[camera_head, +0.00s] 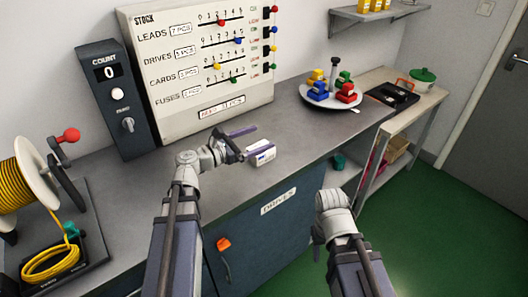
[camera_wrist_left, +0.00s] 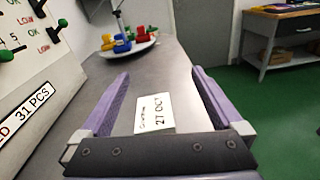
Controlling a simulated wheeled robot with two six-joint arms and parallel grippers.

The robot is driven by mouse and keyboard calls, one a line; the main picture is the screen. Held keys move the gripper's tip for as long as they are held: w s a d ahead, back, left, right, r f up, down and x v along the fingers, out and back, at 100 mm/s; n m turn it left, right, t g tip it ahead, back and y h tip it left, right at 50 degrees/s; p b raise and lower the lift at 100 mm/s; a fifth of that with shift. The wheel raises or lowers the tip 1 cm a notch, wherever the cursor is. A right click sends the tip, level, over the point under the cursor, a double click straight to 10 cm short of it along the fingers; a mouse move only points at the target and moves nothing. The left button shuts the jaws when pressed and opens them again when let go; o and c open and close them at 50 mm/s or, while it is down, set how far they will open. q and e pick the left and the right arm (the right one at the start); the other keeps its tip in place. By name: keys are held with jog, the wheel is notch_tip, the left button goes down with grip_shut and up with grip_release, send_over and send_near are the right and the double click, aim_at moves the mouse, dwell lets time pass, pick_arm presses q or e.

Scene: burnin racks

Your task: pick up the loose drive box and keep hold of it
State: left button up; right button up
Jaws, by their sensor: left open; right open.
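The loose drive box (camera_head: 262,155), small and white with a dark blue mark, stands on the grey worktop near its front edge. My left gripper (camera_head: 248,141) is open at the box, with its purple fingers reaching out over the worktop. In the left wrist view the box shows as a white face reading "27 OCT" (camera_wrist_left: 155,114), lying between the two spread fingers (camera_wrist_left: 160,85). Clear room shows on both sides of it, and I see no finger gripping it. My right arm's wrist shows at the lower right of the head view, but its fingers are hidden.
A stock board (camera_head: 205,70) and a counter box (camera_head: 118,98) stand behind the worktop. A round tray (camera_head: 312,98) with coloured pieces stands farther right. A yellow cable reel (camera_head: 15,190) is at left.

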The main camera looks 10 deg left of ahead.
pick_arm(q)
jog(key=shift+w+a+r+n+t, duration=0.3)
jog(key=shift+a+n, duration=0.15)
jog(key=shift+a, duration=0.15)
jog(key=shift+w+a+r+n+t, duration=0.2)
jog(key=shift+a+r+n+t, duration=0.1)
jog(key=shift+a+n, duration=0.2)
notch_tip(320, 180, down, 9)
jog(key=b, duration=0.8)
jog(key=shift+r+b, duration=0.15)
jog(key=shift+b, duration=0.25)
jog(key=shift+w+d+r+p, duration=0.35)
jog(key=shift+w+d, duration=0.35)
jog(key=shift+w, duration=0.1)
jog(key=shift+w+d, duration=0.1)
jog(key=shift+w, duration=0.1)
jog(key=shift+x, duration=2.5)
jog(key=c, duration=1.3)
jog(key=shift+o, duration=0.2)
